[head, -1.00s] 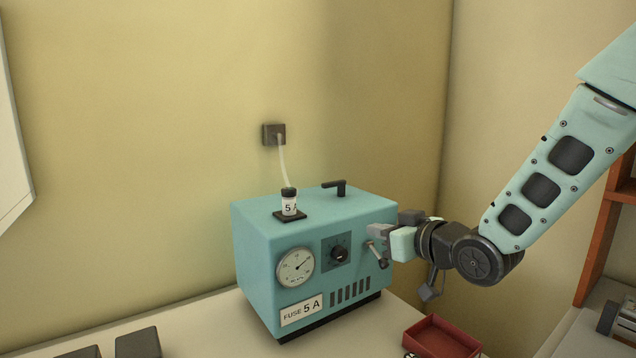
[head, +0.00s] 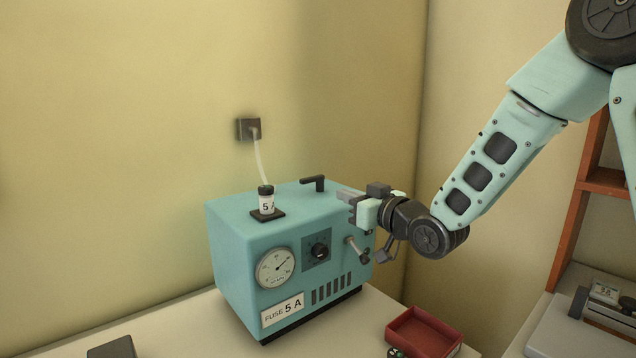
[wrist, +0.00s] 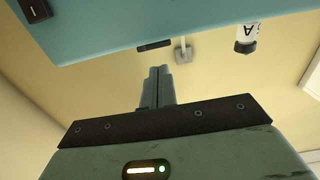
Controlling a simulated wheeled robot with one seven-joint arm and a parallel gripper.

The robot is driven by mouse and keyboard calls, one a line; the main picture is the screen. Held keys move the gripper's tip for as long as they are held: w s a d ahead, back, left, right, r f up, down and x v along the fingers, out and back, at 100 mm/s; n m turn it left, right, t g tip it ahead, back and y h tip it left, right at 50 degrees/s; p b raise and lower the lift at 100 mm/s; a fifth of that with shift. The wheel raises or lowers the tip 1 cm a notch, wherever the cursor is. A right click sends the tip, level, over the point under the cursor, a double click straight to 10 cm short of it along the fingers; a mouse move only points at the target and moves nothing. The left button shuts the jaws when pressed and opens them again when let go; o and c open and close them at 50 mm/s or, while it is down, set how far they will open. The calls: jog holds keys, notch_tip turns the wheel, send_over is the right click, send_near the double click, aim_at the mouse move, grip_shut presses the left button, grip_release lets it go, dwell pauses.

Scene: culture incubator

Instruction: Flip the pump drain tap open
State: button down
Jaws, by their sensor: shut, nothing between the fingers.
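The teal pump box (head: 235,262) stands on the bench, with a dial gauge, a dark knob and vents on its front. The drain tap (head: 356,249) is a small grey lever at the front's upper right, slanting down to the right. My gripper (head: 345,195) is shut and empty, above the tap near the box's top right edge. In the wrist view its closed fingers (wrist: 157,88) point toward the wall, and the teal box (wrist: 150,22) spans the top. The tap is not visible there.
A black-capped fuse jar (head: 266,202) and a black handle (head: 313,184) are on the pump's top. A wall socket (head: 247,129) with a pale cable is behind. A red tray (head: 425,332) lies at the bench front right. Orange shelving (head: 575,230) stands at the right.

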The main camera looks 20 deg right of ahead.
aim_at(307, 182)
jog(key=p+x, duration=0.3)
jog(key=x, duration=0.7)
jog(key=shift+w, duration=0.1)
jog(key=shift+a, duration=0.1)
jog(key=b, duration=0.1)
jog(key=a+b, duration=0.1)
jog(key=shift+w+f+b, duration=0.15)
jog(key=shift+f+b, duration=0.1)
jog(key=shift+b, duration=0.15)
jog(key=shift+w+a+r+b, duration=0.1)
jog(key=shift+w+r+b, duration=0.1)
jog(key=shift+b, duration=0.2)
jog(key=shift+r, duration=0.1)
jog(key=shift+s, duration=0.1)
